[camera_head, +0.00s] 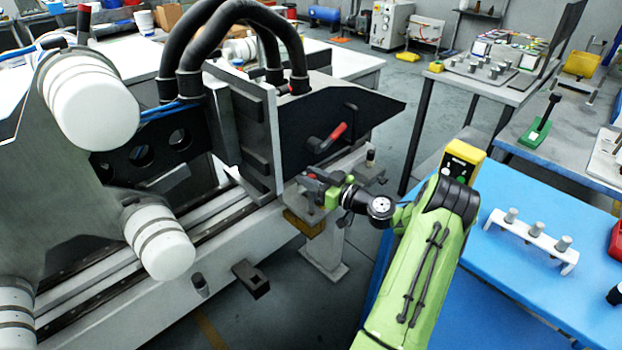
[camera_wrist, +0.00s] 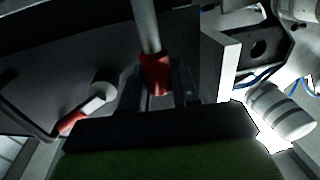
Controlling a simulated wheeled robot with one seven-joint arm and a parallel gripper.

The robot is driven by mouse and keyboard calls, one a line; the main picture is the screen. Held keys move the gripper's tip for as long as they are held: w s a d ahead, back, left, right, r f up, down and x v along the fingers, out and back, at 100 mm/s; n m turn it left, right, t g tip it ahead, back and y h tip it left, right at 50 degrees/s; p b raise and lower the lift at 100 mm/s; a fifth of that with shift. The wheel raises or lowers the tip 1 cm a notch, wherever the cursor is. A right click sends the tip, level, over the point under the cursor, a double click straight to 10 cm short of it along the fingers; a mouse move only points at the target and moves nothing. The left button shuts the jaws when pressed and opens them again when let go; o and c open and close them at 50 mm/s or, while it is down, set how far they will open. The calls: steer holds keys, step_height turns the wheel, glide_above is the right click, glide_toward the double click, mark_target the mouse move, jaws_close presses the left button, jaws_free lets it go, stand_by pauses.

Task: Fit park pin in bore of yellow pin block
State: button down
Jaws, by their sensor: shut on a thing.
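My gripper (camera_head: 322,186) is beside the dark plate of the machine, above a small bracket. In the wrist view my gripper (camera_wrist: 160,88) is shut on the park pin, at its red part (camera_wrist: 155,73). The pin's grey shaft (camera_wrist: 145,25) sticks out away from the fingers. In the head view the pin is mostly hidden; only a bit of red shows at the fingers. A yellow-ochre block (camera_head: 304,223), probably the yellow pin block, sits at the bracket below my gripper. Its bore cannot be made out, and the pin does not visibly enter it.
A red-tipped lever (camera_head: 327,139) juts from the dark plate close above my gripper; it also shows in the wrist view (camera_wrist: 88,108). A white post (camera_head: 328,250) stands under the bracket. A blue table (camera_head: 500,290) with a white rack (camera_head: 530,240) is at right.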

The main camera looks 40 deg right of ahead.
steer(key=b, duration=0.6)
glide_above(312, 210)
steer(key=shift+w+d+f, duration=0.1)
steer(key=shift+w+f, duration=0.1)
steer(key=shift+f, duration=1.15)
steer(key=shift+w+d+f, duration=0.1)
steer(key=shift+w+f, duration=0.1)
steer(key=shift+f, duration=1.15)
steer(key=shift+f+b, duration=0.35)
steer(key=shift+f, duration=0.85)
steer(key=c, duration=0.8)
jaws_free()
steer(key=shift+o, duration=0.2)
steer(key=shift+s, duration=0.1)
steer(key=s+d+p, duration=0.2)
steer(key=s, duration=1.3)
steer(key=shift+s+d+p, duration=0.15)
steer(key=shift+d+p, duration=0.15)
steer(key=shift+d, duration=0.1)
